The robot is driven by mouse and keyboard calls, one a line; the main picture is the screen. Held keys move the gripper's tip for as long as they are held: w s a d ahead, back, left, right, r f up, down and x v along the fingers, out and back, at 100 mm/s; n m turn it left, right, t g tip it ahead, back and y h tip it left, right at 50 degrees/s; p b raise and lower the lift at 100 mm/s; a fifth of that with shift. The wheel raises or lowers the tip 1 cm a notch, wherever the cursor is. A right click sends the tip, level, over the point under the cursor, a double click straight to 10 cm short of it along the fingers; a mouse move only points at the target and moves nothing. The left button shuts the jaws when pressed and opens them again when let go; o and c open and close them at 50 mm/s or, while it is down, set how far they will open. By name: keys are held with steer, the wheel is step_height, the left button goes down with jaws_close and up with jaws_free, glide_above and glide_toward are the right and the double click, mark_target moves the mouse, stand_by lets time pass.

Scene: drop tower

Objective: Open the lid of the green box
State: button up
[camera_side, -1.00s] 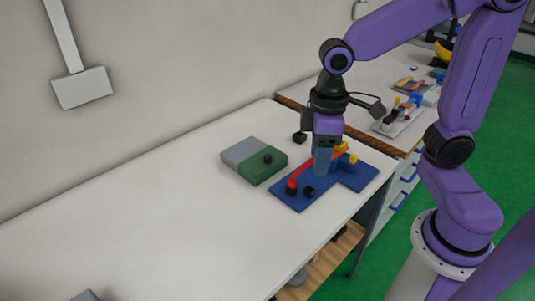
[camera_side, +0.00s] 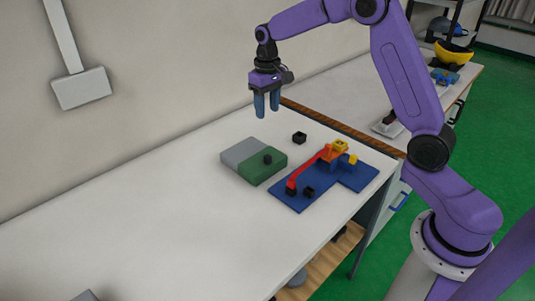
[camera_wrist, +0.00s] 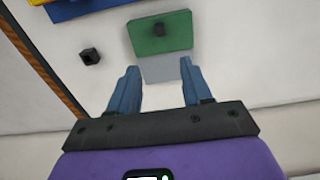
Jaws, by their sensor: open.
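The box (camera_side: 236,153) is a low block with a grey half and a green lid half (camera_side: 262,169) that carries a small black knob (camera_side: 267,159). It lies flat on the white table. In the wrist view the green lid (camera_wrist: 150,40) with its black knob (camera_wrist: 159,30) is at the top, and the grey half (camera_wrist: 160,68) is just below it. My gripper (camera_side: 266,115) is open and empty, with blue fingers pointing down. It hangs above the table behind the box, clear of it. The fingertips also show in the wrist view (camera_wrist: 160,66).
A blue base (camera_side: 318,188) with a red bar (camera_side: 308,172) and yellow parts (camera_side: 340,146) stands right of the box. A small black hollow cube (camera_side: 299,137) sits behind it. The table left of the box is clear. A wall is behind.

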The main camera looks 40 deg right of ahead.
mark_target(267, 155)
step_height(267, 155, down, 17)
steer(key=shift+f, duration=0.1)
stand_by(0.5)
